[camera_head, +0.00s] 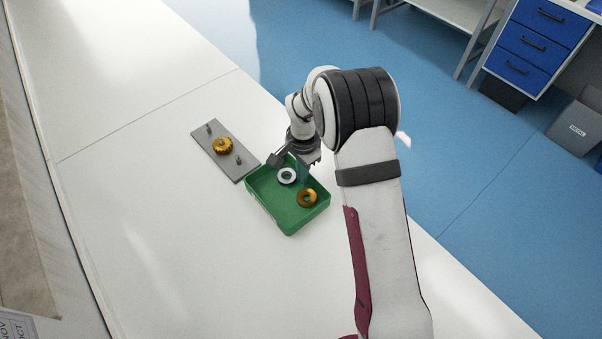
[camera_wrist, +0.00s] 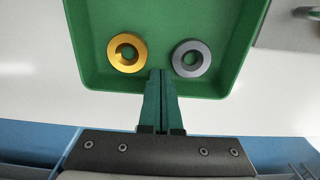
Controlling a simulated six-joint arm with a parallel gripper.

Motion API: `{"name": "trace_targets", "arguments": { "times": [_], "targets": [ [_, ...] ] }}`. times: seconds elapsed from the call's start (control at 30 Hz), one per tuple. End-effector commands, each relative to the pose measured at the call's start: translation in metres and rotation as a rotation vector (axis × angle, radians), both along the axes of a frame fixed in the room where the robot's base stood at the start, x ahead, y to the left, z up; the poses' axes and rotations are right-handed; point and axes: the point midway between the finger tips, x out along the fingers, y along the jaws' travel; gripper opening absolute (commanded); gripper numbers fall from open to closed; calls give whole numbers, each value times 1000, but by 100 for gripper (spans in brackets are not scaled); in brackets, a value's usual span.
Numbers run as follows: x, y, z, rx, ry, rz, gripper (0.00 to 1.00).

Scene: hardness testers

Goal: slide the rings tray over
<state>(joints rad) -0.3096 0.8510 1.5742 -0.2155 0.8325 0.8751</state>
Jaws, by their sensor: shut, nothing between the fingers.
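The green rings tray (camera_head: 287,216) sits on the white table with two rings lying in it. One is a gold ring (camera_head: 307,197), which also shows in the wrist view (camera_wrist: 127,52). The other is a silver-grey ring (camera_head: 287,176), which also shows in the wrist view (camera_wrist: 191,58). In the wrist view the tray (camera_wrist: 165,15) fills the upper middle. My gripper (camera_wrist: 160,78) is shut and empty, its fingertips overlapping the tray's near side between the two rings. Whether the fingers touch the tray cannot be told. In the head view my arm partly hides the fingers and the tray's far corner.
A grey plate (camera_head: 208,142) with upright pegs and a gold toothed gear (camera_head: 223,145) lies close beside the tray, up and left. The table (camera_head: 150,215) is clear to the left and front. The table's edge lies right of the tray, beyond my arm.

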Motion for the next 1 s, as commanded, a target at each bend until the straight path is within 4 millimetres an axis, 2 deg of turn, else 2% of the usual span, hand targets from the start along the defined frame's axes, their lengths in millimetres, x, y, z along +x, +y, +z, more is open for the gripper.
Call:
{"name": "trace_targets", "arguments": {
  "times": [0.13,0.4,0.5,0.67,1.0],
  "targets": [
    [16,-16,-1,-1,-1,-4,0],
    [63,-63,-1,-1,0,-4,0],
    [72,-73,-1,-2,1,-2,0],
    [77,-78,0,-2,-1,0,0],
    [73,-73,0,-2,1,1,0]
  ]
}}
